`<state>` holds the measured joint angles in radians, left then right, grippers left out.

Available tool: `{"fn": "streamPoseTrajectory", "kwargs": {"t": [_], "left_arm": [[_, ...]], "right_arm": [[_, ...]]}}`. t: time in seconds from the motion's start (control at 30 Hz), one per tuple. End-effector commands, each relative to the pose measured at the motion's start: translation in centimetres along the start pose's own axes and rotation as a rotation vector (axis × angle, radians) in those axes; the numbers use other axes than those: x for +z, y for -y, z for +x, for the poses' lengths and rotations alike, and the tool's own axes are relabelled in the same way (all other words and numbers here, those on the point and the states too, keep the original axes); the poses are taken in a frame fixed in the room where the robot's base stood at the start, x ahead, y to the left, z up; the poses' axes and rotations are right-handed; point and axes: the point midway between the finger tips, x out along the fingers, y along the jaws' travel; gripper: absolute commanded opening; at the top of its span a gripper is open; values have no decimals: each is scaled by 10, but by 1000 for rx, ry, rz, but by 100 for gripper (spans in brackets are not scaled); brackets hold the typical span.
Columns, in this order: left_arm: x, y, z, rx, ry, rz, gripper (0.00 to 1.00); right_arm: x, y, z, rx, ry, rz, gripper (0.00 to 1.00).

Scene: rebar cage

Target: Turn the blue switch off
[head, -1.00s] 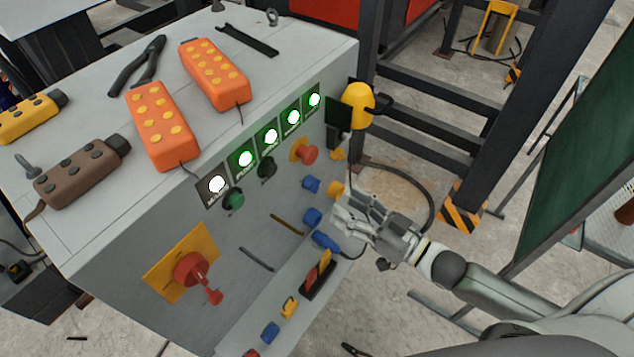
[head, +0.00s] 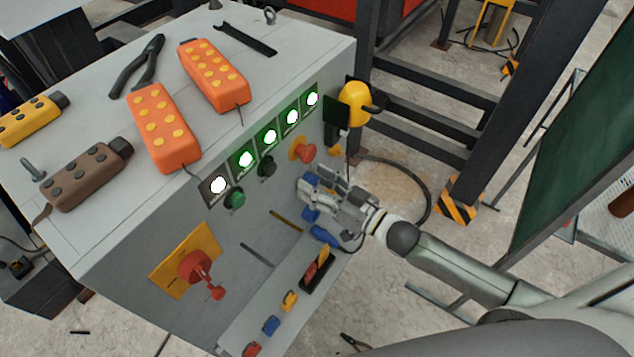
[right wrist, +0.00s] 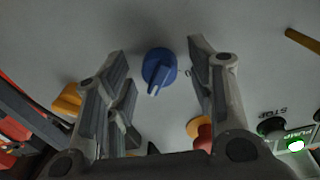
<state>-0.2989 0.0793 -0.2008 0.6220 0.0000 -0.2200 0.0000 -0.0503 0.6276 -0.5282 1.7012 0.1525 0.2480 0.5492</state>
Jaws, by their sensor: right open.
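The blue switch (right wrist: 158,68) is a round rotary knob with a raised grip bar and pale pointer line, on the grey cabinet face. In the right wrist view it lies between the two spread fingers of my right gripper (right wrist: 160,65), apart from both. In the head view the switch (head: 311,179) is partly hidden by that gripper (head: 309,180), which is open and empty in front of the panel. My left gripper is not in view.
A red mushroom button (head: 305,152) sits close above the gripper, and a yellow knob (right wrist: 67,99) beside the switch. Another blue control (head: 310,214) is just below. A yellow-and-red rotary handle (head: 196,267) is further left. Orange pendants (head: 163,128) lie on top.

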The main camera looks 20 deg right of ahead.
Motion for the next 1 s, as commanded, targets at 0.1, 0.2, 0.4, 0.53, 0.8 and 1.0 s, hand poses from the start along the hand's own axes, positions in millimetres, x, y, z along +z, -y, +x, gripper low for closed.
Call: {"fn": "streamPoseTrajectory", "kwargs": {"t": [0.1, 0.2, 0.4, 0.53, 0.8, 1.0], "left_arm": [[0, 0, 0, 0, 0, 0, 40], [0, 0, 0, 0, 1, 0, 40], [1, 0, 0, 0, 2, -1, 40], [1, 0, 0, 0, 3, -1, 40], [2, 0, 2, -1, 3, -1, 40], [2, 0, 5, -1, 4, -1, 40]], "right_arm": [[0, 0, 0, 0, 0, 0, 42], [0, 0, 0, 0, -1, 0, 29], [0, 0, 0, 0, -1, 0, 4], [0, 0, 0, 0, -1, -4, 4], [0, 0, 0, -1, -6, -83, 4], [0, 0, 0, -2, -16, -225, 4]]}}
